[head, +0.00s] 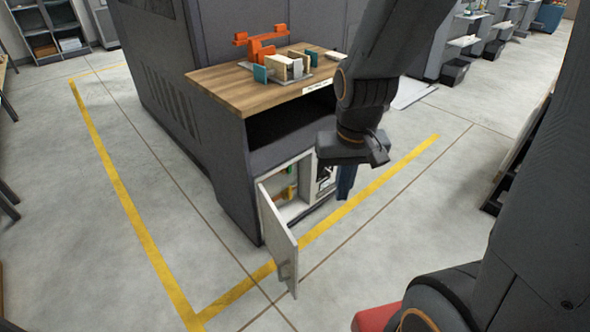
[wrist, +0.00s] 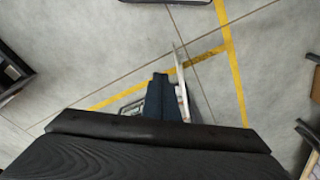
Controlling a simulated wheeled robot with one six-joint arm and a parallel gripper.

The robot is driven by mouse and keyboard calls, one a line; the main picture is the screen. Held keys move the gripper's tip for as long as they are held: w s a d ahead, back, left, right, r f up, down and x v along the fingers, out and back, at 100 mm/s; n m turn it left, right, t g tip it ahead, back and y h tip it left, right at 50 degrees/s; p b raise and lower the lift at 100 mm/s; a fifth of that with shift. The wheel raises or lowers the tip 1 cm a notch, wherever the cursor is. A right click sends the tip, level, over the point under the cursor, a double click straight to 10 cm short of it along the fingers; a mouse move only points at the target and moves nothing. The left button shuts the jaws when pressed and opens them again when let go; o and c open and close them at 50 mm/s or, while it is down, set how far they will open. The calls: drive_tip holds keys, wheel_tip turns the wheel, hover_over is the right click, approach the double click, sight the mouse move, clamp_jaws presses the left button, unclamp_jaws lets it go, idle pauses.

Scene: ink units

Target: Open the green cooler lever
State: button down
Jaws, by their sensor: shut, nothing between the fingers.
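A small green part (head: 291,170), which looks like the green cooler lever, shows inside the open white compartment at the foot of the dark machine. It is small and partly hidden, so I cannot tell its position. A yellow-orange part (head: 289,192) sits just below it. The white compartment door (head: 281,238) stands swung open toward the front; its thin edge also shows in the wrist view (wrist: 182,88). My gripper (head: 345,186) points down, to the right of the compartment and apart from the green part. In the wrist view its dark blue fingers (wrist: 160,80) are together and empty.
A wooden worktop (head: 235,90) with orange, teal and cream pieces sits above the compartment. A white panel with dark markings (head: 326,177) is right of the opening. Yellow floor lines (head: 130,205) run around the machine. The floor in front is clear.

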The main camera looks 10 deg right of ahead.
drive_tip(key=w+d+f+m+t+y+b, duration=0.1)
drive_tip(key=w+f+m+t+b, duration=0.4)
drive_tip(key=w+f+b, duration=0.7)
drive_tip(key=w+d+f+m+t+y+b, duration=0.1)
drive_tip(key=w+d+f+m+t+b, duration=0.3)
drive_tip(key=w+f+b, duration=0.7)
drive_tip(key=w+d+f+m+t+y+b, duration=0.1)
drive_tip(key=w+f+m+t+b, duration=0.4)
drive_tip(key=w+f+b, duration=0.7)
drive_tip(key=shift+w+d+f+m+t+y+b, duration=0.2)
drive_tip(key=shift+w+d+f+t, duration=0.65)
drive_tip(key=shift+w, duration=2.5)
drive_tip(key=shift+w+a+f+m+t+y+b, duration=0.1)
drive_tip(key=shift+w+f+m+t+b, duration=0.2)
drive_tip(key=shift+w+f, duration=2.1)
drive_tip(key=shift+w+r, duration=1)
drive_tip(key=shift+r, duration=0.05)
drive_tip(key=w+a+b, duration=0.2)
drive_tip(key=w+b, duration=0.3)
drive_tip(key=w, duration=0.5)
drive_tip(key=shift+s+a+b, duration=0.35)
drive_tip(key=shift+s+a, duration=0.25)
drive_tip(key=shift+a, duration=0.25)
drive_tip(key=shift+s+a+b, duration=0.3)
drive_tip(key=shift+s+a, duration=0.25)
drive_tip(key=shift+a, duration=0.25)
